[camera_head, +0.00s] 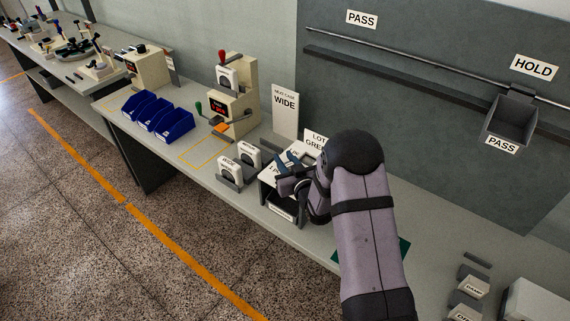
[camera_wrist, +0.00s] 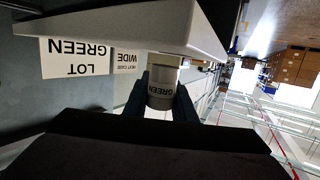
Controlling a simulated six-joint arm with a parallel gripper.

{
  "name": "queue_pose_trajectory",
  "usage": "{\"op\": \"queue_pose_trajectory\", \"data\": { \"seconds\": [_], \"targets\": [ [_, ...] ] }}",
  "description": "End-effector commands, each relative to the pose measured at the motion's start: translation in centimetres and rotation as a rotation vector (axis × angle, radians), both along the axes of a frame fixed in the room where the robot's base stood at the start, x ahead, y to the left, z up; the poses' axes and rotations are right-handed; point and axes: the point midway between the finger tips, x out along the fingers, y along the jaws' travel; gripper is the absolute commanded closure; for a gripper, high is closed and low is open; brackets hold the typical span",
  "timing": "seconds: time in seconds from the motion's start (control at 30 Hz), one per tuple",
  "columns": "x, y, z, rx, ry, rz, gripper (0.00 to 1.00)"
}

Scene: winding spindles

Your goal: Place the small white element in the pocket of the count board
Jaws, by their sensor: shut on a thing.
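My gripper (camera_head: 288,184) is at the white-topped stand (camera_head: 269,176), which carries partly hidden lettering and seems to be the count board. In the wrist view my gripper (camera_wrist: 160,102) has its dark fingers shut on a small pale piece (camera_wrist: 160,76) with a grey band reading GREEN upside down. It is probably the small white element; its far end is hidden. A large white slab (camera_wrist: 120,32) runs across the top of the wrist view, close to the piece. I cannot tell whether they touch. The pocket is not clearly visible, and my arm hides part of the stand.
A LOT GREEN sign (camera_head: 314,141) and a WIDE sign (camera_head: 285,111) stand behind. Two WIDE-labelled spindles (camera_head: 229,171) are to the left, beyond them blue bins (camera_head: 166,122) and a winding machine (camera_head: 233,98). A grey PASS chute (camera_head: 510,120) hangs at right.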

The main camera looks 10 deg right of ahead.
Motion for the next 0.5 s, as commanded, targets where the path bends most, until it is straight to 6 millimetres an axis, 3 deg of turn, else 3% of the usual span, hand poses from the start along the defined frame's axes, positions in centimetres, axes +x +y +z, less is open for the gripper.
{"op": "queue_pose_trajectory", "data": {
  "seconds": [0.23, 0.5],
  "targets": [
    [0.0, 0.0, -2.2, -0.001, 0.002, 0.0, 0.98],
    [0.0, 0.0, -2.4, -0.001, -0.001, 0.0, 0.98]
  ]
}}
